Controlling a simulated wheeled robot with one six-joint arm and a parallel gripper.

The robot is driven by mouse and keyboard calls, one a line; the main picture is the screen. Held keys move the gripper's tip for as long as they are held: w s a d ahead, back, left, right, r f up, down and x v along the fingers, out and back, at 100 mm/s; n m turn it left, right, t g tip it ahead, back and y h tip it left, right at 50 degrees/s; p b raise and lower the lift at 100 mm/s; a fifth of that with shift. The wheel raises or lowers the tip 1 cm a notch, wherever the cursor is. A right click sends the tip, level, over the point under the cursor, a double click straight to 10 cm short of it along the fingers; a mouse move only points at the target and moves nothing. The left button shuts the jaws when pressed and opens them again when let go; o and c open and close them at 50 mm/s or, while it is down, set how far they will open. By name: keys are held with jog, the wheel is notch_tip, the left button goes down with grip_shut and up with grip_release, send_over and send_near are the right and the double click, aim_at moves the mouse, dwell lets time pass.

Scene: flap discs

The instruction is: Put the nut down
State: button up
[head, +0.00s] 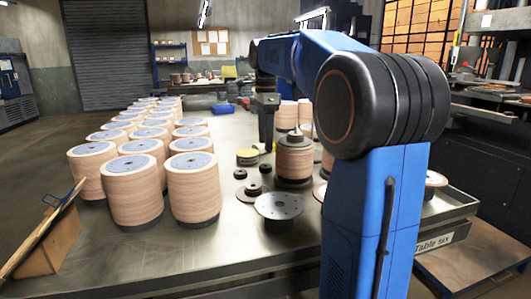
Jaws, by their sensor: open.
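My blue arm reaches over the table, and my gripper (267,148) hangs at its far end, pointing down just left of a disc stack (294,160) with a dark plate and a spindle on top. The jaws are open, though the fingertips are small and partly lost against the things behind. I cannot pick out the nut for certain. Small dark round parts (253,189) lie on the table in front of the gripper, and any of them could be it. My arm hides part of the table on the right.
Tall stacks of flap discs (193,188) fill the left of the metal table (165,257). A wooden stand (50,240) is at the left edge. The front of the table is bare.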

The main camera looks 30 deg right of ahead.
jog(key=shift+r, duration=1.9)
jog(key=shift+s, duration=0.1)
